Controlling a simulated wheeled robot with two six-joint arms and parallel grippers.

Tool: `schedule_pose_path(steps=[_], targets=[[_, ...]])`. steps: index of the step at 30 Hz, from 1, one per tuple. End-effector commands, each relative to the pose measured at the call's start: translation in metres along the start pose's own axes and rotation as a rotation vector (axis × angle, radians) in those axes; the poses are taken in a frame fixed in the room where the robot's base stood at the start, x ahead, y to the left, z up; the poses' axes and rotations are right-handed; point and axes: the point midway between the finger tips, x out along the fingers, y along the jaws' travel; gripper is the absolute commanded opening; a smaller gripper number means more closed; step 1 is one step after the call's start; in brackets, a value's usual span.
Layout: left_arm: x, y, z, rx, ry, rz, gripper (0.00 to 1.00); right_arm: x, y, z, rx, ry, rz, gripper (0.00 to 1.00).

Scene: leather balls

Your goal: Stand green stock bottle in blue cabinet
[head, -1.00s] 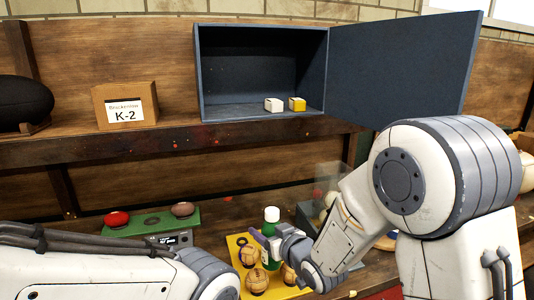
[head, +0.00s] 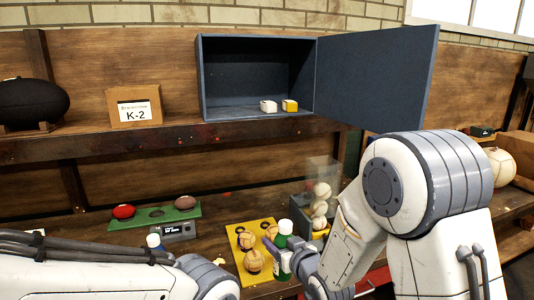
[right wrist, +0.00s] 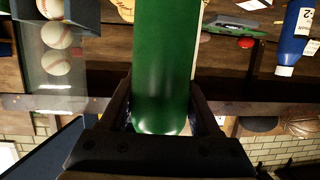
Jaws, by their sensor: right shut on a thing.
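The green stock bottle (head: 283,242) with a white cap stands upright in my right gripper (head: 294,262), low in the middle of the head view. In the right wrist view the green bottle (right wrist: 165,75) fills the space between the two fingers of the gripper (right wrist: 165,110), which is shut on it. The blue cabinet (head: 258,113) is on the shelf above and behind, its door (head: 375,80) swung open to the right.
A yellow tray (head: 236,230) with leather balls lies left of the bottle. A case of baseballs (head: 320,205) stands behind it. A green rack (head: 187,212) and a blue bottle (head: 154,241) are further left. The cabinet's left and middle floor is clear.

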Motion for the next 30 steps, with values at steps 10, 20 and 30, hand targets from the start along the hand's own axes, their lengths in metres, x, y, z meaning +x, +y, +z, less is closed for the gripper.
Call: schedule_pose_path(steps=[10,20,30], targets=[[0.0,0.0,0.0,0.0,-0.001,0.0,0.86,-0.025,0.086,0.049,0.072,0.0,0.225,0.0],[0.0,0.0,0.0,0.0,-0.001,0.0,0.86,-0.052,0.137,0.078,0.097,0.001,0.378,0.0],[0.0,0.0,0.0,0.0,-0.001,0.0,0.67,-0.052,0.137,0.077,0.097,0.002,0.38,0.0]])
